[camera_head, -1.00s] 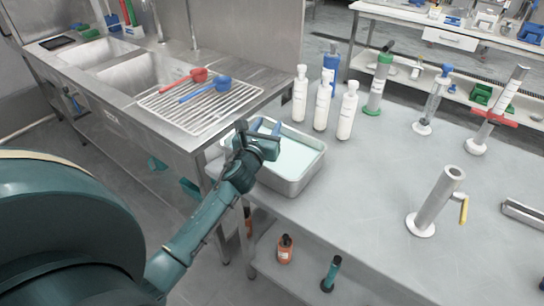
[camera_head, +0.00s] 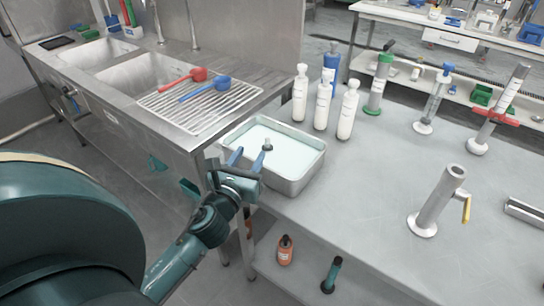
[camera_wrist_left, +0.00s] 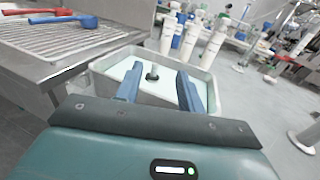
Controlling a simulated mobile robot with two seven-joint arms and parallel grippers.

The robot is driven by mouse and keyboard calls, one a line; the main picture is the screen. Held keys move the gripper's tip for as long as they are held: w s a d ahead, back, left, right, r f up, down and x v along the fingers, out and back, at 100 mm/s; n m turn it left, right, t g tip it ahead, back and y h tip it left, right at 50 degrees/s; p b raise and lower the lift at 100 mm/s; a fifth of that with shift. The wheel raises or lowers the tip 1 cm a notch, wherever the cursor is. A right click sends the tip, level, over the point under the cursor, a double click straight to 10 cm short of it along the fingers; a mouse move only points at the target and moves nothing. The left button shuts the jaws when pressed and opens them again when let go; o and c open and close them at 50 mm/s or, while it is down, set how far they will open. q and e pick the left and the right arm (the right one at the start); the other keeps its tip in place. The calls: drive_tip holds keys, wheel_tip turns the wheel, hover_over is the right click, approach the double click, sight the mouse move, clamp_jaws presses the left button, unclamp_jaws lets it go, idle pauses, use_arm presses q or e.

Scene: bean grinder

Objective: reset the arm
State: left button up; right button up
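My left gripper (camera_head: 247,158) is at the near left edge of a metal tray of pale liquid (camera_head: 312,160) on the grey table. Its two blue fingers stand apart with nothing between them. In the left wrist view the gripper (camera_wrist_left: 157,85) also shows open, its fingers pointing toward the tray. A small dark knob-like thing (camera_head: 268,144) stands in the tray just beyond the fingertips; it also shows in the wrist view (camera_wrist_left: 152,74). My right gripper is in neither view.
A sink counter with a wire rack (camera_head: 200,106) holds a red scoop (camera_head: 190,78) and a blue scoop (camera_head: 207,88). White bottles (camera_head: 322,105) stand behind the tray. A metal cylinder with a yellow handle (camera_head: 437,203) stands right. The table's middle is clear.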

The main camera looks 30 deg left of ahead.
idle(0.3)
use_arm(q)
drive_tip(key=s+d+f+n+g+h+p, duration=0.1)
drive_tip(key=s+d+f+n, duration=0.4)
drive_tip(key=n, duration=0.5)
drive_tip(key=s+d+f+n+g+h, duration=0.3)
drive_tip(key=d+n, duration=0.4)
drive_tip(key=n, duration=0.3)
drive_tip(key=s+d+f+n+g+h+p, duration=0.1)
drive_tip(key=s+d+f+n+g+h, duration=0.1)
drive_tip(key=s+d+f+n, duration=0.4)
drive_tip(key=f+n+h, duration=0.1)
drive_tip(key=n, duration=0.3)
drive_tip(key=shift+s+f+g+h+p, duration=0.3)
drive_tip(key=shift+s+f+g+h, duration=0.05)
drive_tip(key=shift+g+h, duration=0.05)
drive_tip(key=shift+d, duration=0.15)
